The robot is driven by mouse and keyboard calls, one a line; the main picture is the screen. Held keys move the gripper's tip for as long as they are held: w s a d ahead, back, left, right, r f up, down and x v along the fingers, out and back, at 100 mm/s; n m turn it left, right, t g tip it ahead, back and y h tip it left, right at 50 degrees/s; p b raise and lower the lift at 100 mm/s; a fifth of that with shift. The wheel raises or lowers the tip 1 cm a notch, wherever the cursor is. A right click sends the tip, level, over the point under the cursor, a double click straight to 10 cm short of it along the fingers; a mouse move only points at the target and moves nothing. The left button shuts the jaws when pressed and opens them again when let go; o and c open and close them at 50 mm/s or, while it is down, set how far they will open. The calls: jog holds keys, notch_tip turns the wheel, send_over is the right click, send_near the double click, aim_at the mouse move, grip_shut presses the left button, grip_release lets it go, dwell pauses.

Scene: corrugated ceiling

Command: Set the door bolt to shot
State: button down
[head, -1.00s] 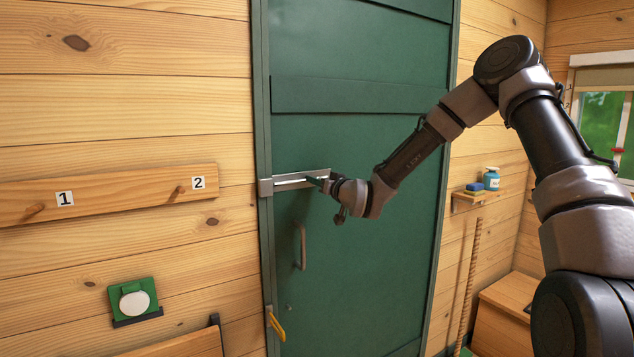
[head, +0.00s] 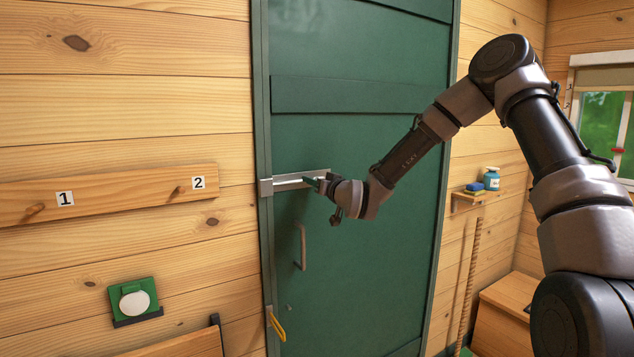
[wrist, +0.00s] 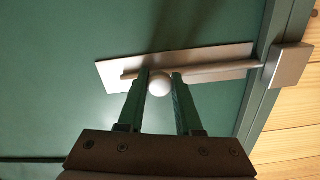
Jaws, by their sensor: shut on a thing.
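The door bolt (head: 290,181) is a pale metal plate with a sliding rod on the green door (head: 370,140), near its left edge. In the wrist view the bolt plate (wrist: 215,57) lies tilted, and its rod runs right, its end reaching the metal keeper (wrist: 290,66) on the door frame. I cannot tell how deep the rod sits inside it. A round pale knob (wrist: 160,85) stands out from the rod. My gripper (wrist: 160,75) is shut on the knob, one finger on each side. In the head view my gripper (head: 311,181) is at the plate.
A door handle (head: 301,247) is below the bolt, and a yellow loop (head: 277,324) hangs lower at the frame. A peg board (head: 110,197) marked 1 and 2 is on the left wall. A shelf (head: 470,197) with a bottle (head: 491,178) is right of the door.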

jog(key=shift+s+a, duration=0.75)
jog(key=shift+a, duration=0.3)
jog(key=c, duration=0.6)
grip_release()
jog(key=shift+a, duration=0.1)
jog(key=v, duration=1.1)
jog(key=shift+w, duration=0.1)
